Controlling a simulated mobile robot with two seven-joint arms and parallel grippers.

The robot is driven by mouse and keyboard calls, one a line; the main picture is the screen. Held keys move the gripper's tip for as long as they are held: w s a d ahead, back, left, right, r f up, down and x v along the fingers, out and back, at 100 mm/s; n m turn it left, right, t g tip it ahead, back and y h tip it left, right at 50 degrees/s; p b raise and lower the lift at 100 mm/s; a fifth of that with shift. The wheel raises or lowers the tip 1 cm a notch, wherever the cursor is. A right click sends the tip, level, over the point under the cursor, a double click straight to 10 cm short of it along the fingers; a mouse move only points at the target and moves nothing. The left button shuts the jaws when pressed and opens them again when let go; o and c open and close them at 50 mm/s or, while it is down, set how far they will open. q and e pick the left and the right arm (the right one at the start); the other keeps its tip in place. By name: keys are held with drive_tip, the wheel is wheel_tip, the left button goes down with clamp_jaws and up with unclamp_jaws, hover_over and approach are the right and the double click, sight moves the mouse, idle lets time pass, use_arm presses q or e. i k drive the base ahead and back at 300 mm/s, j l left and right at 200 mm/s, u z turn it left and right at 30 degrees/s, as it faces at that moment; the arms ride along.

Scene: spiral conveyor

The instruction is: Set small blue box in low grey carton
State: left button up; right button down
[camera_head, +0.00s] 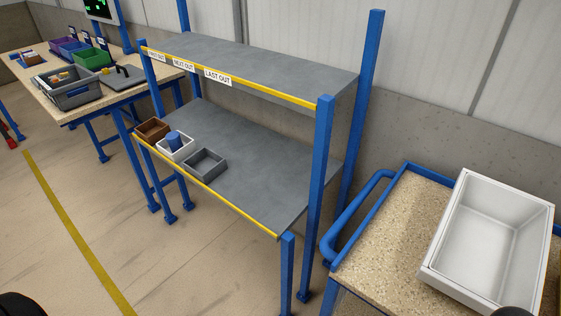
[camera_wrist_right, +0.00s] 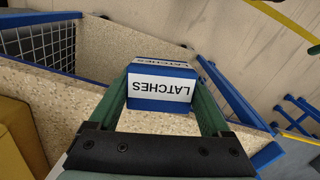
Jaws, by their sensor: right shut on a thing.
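The small blue box (camera_wrist_right: 161,104) has white labels reading "LATCHES" and shows in the right wrist view. My right gripper (camera_wrist_right: 161,82) is shut on it, with one green finger on each side. A speckled surface lies behind the box; I cannot tell the gap between them. The low grey carton (camera_head: 205,168) is open-topped and looks empty. It stands on the lower shelf in the head view, right of a white bin. Neither gripper shows in the head view.
The shelf rack (camera_head: 255,185) has a yellow-edged upper deck above the carton and blue posts. A white bin (camera_head: 176,154) holding a blue thing and a brown bin (camera_head: 152,131) stand left of the carton. A large white tray (camera_head: 440,240) sits on the speckled cart at right.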

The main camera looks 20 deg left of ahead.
sight(206, 170)
drive_tip(key=j, duration=0.8)
drive_tip(key=i+j, duration=0.1)
drive_tip(key=j, duration=0.65)
drive_tip(key=i+j, duration=0.1)
drive_tip(key=j, duration=0.3)
drive_tip(key=i+j, duration=0.1)
drive_tip(key=j, duration=0.3)
drive_tip(key=i+j, duration=0.2)
drive_tip(key=j, duration=0.2)
drive_tip(key=i+j, duration=0.15)
drive_tip(key=j, duration=0.2)
drive_tip(key=i+j, duration=0.6)
drive_tip(key=k+l+u, duration=0.1)
drive_tip(key=l+u, duration=0.2)
drive_tip(key=k+l+u, duration=0.15)
drive_tip(key=u, duration=0.2)
